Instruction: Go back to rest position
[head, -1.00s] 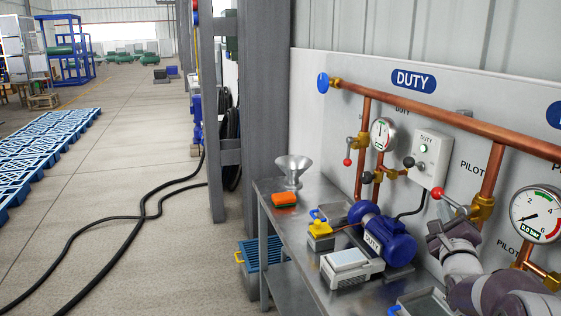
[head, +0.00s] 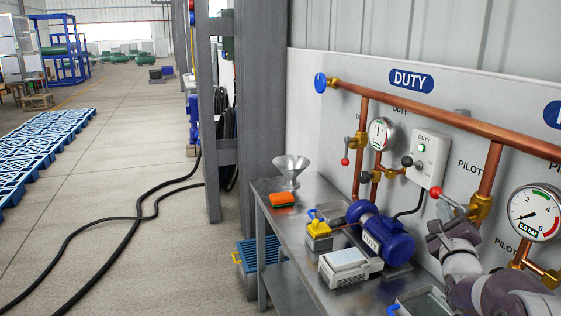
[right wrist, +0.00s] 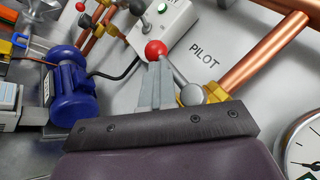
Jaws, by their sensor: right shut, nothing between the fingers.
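My right gripper (head: 447,228) is at the lower right of the head view, in front of the wall panel and close to a red-knobbed valve lever (head: 448,198). In the right wrist view its two fingers (right wrist: 155,72) are pressed together with nothing between them. The red knob (right wrist: 155,49) appears right at their tips there; I cannot tell whether they touch it. The lever's silver arm runs down to the right beside the fingers. My left gripper is not in view.
A metal bench (head: 306,263) below holds a blue DUTY motor (head: 381,237), a funnel (head: 291,169), an orange block (head: 280,200) and small boxes. Copper pipes (head: 490,168) and a gauge (head: 533,213) are close on the right. Open floor lies left, crossed by black hoses (head: 135,236).

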